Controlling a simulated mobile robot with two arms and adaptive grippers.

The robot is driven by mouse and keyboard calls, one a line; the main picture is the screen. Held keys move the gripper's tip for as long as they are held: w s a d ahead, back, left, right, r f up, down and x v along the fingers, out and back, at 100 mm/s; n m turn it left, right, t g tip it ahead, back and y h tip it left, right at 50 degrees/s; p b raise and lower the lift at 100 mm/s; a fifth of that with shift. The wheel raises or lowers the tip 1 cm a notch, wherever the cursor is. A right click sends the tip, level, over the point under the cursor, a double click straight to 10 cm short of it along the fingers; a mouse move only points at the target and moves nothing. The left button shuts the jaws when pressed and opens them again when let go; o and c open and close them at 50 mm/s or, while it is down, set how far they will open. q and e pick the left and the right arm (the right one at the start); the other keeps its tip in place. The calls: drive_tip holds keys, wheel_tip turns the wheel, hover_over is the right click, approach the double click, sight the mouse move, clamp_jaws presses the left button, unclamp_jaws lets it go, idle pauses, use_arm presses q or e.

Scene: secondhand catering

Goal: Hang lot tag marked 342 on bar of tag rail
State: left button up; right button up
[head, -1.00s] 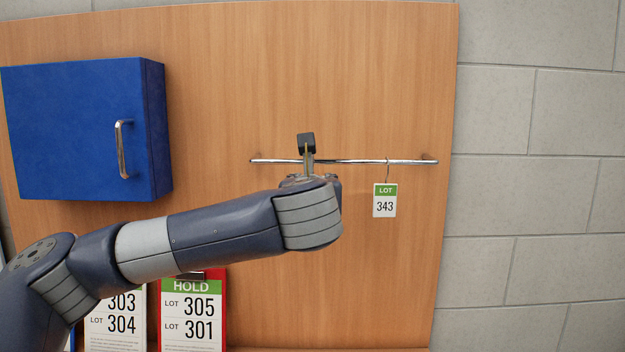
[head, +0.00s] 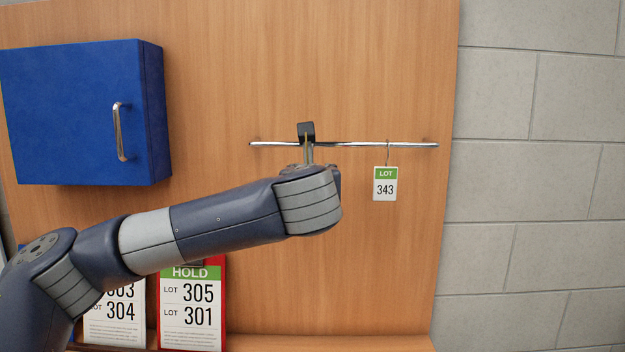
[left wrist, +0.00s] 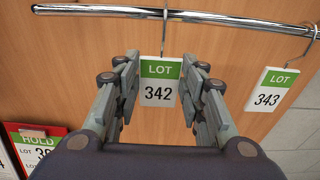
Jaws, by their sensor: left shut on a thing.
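The tag rail's chrome bar (head: 350,145) runs across the wooden panel; it also crosses the top of the left wrist view (left wrist: 230,20). My left gripper (head: 308,140) is at the left half of the bar, with its dark tip reaching above bar height. In the left wrist view its fingers (left wrist: 161,70) are on either side of lot tag 342 (left wrist: 159,92), shut on it. The tag hangs upright, and its wire hook (left wrist: 164,35) reaches up to the bar; whether it sits over the bar is unclear. The head view hides this tag. My right gripper is not in view.
Lot tag 343 (head: 385,185) hangs from the bar's right part. A blue cabinet (head: 80,110) is at the left. A red board marked HOLD (head: 222,305) and another lot sheet (head: 115,325) stand below the arm. The panel right of tag 343 is bare.

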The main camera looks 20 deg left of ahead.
use_arm(q)
drive_tip(key=o, duration=0.9)
drive_tip(key=shift+o, duration=0.2)
